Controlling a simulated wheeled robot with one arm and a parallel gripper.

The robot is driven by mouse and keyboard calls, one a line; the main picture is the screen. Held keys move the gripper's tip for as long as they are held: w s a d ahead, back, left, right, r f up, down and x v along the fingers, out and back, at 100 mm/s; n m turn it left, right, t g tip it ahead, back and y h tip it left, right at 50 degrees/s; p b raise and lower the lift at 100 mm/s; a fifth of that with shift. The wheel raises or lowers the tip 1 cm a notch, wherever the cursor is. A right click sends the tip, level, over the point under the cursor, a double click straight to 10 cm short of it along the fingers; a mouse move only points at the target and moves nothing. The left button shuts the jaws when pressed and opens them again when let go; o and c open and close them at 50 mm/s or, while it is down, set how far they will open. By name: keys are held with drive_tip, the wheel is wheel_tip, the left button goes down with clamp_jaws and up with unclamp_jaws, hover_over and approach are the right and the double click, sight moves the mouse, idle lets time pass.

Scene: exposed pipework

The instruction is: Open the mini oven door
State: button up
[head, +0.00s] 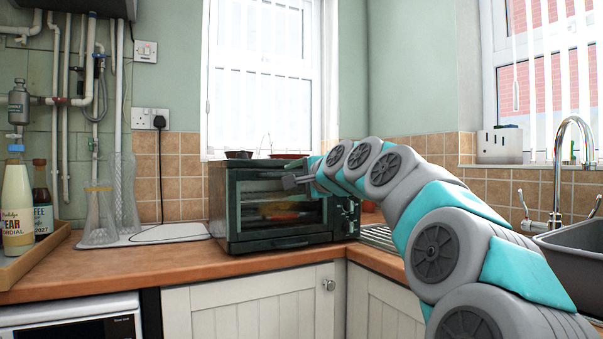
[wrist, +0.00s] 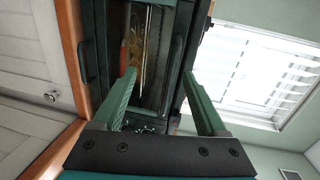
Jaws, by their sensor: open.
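The mini oven (head: 228,205) is a dark green box on the wooden counter in the corner. Its glass door (head: 262,212) looks shut and upright, with something orange visible behind the glass. My gripper (head: 292,183) is in front of the upper part of the door, coming from the right. In the wrist view, which is turned sideways, my open gripper (wrist: 160,74) has its two green fingers spread before the oven. A dark bar handle (wrist: 173,75) along the door's top edge shows between the fingers. I cannot tell whether the fingers touch it.
A tray with bottles (head: 20,262) stands at the far left. Glass vases (head: 99,218) stand on a white mat left of the oven. A sink with a tap (head: 571,150) is at the right. Small dishes (head: 238,155) sit on the oven's top. Pipes run up the left wall.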

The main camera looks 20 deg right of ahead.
sight(286, 175)
drive_tip(key=shift+m+t+h, duration=0.3)
drive_tip(key=shift+m, duration=0.1)
drive_tip(key=shift+w+d+r, duration=0.25)
drive_tip(key=shift+w+d, duration=0.05)
drive_tip(key=shift+w, duration=0.55)
drive_tip(key=shift+w+d+r, duration=0.3)
drive_tip(key=shift+w, duration=0.6)
drive_tip(key=shift+w+d+r, duration=0.25)
drive_tip(key=shift+w+d, duration=0.05)
drive_tip(key=shift+w, duration=0.55)
drive_tip(key=shift+w+p, duration=0.9)
drive_tip(key=shift+w, duration=0.6)
drive_tip(key=shift+w+f, duration=0.25)
drive_tip(key=shift+w, duration=0.5)
clamp_jaws()
drive_tip(key=shift+s, duration=0.1)
